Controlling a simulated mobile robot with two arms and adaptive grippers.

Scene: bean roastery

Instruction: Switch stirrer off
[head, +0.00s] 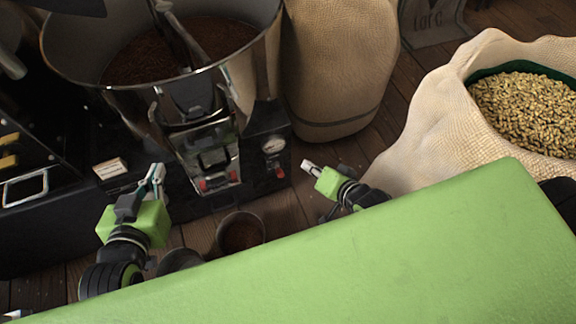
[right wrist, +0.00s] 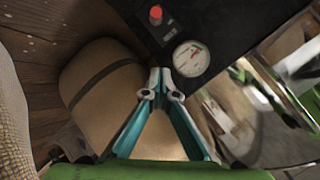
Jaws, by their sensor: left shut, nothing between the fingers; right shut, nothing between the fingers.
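The stirrer stands in a round metal pan (head: 70,58) of dark brown beans, and part of its dark arm (head: 180,30) shows over them. A red knob (head: 280,172) sits below a round gauge (head: 273,144) on the black machine front. In the right wrist view the red knob (right wrist: 155,14) stands on a small dark plate beside the white gauge (right wrist: 191,58). My right gripper (head: 307,166) is shut and empty, a little right of the knob; its fingertips (right wrist: 160,82) meet below the gauge. My left gripper (head: 157,174) is shut and empty in front of the machine, left of the metal chute.
A metal chute (head: 213,150) with red-tipped parts hangs at the pan's front. A small pot (head: 241,232) stands on the floor below. A closed sack (head: 340,65) stands behind, and an open sack (head: 430,140) of pale beans is at right. My green body fills the bottom.

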